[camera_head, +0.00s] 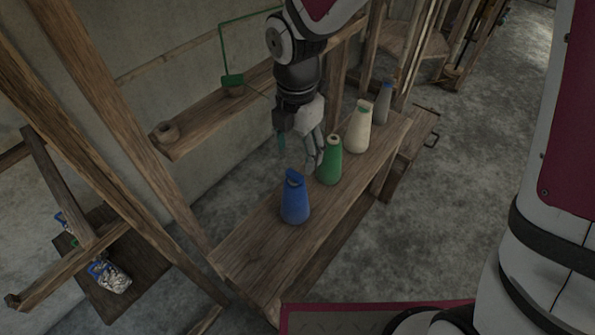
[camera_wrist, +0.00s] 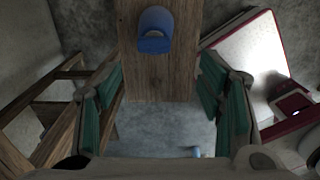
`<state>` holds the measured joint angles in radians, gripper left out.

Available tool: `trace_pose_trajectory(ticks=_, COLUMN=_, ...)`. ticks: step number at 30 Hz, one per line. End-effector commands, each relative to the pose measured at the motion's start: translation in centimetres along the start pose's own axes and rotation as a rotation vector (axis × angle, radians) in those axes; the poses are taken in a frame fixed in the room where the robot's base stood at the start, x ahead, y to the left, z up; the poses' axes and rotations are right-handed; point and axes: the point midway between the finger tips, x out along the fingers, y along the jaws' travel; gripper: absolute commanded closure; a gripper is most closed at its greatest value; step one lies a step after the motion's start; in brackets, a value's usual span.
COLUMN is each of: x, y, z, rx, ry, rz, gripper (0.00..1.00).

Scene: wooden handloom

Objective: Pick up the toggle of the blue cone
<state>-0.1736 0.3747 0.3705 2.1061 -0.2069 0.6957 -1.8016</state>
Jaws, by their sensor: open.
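The blue cone (camera_head: 295,207) stands upright at the near end of a wooden bench. Its blue toggle (camera_head: 293,178) sits at the cone's top. In the wrist view the blue cone (camera_wrist: 156,20) is at the top centre, with the toggle (camera_wrist: 153,44) a flat blue piece at its lower side. My gripper (camera_head: 299,153) is open, above and behind the blue cone, close to the green cone. In the wrist view the open fingers (camera_wrist: 161,95) stand wide apart with nothing between them, and the blue cone lies beyond them.
On the bench (camera_head: 248,258) a green cone (camera_head: 330,162), a cream cone (camera_head: 358,132) and a grey cone (camera_head: 382,106) stand in a row behind the blue one. A wall shelf (camera_head: 200,132) and wooden loom posts (camera_head: 140,130) stand at the left. The bench's near end is clear.

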Motion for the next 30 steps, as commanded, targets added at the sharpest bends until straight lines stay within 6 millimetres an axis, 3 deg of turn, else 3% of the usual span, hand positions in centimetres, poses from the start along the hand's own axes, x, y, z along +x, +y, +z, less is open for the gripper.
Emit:
trace_pose_trajectory(ticks=3, x=1.9, y=0.0, z=0.1, rx=0.001, ry=0.000, rz=-0.002, gripper=0.38)
trace_pose_trajectory(ticks=11, x=3.6, y=0.1, z=0.1, rx=0.002, ry=0.000, rz=0.000, gripper=0.38)
trace_pose_trajectory(ticks=21, x=7.9, y=0.7, z=0.5, rx=0.002, ry=0.000, rz=-0.001, gripper=0.38)
trace_pose_trajectory(ticks=30, x=8.1, y=0.7, z=0.4, rx=0.003, ry=-0.001, rz=0.001, gripper=0.41)
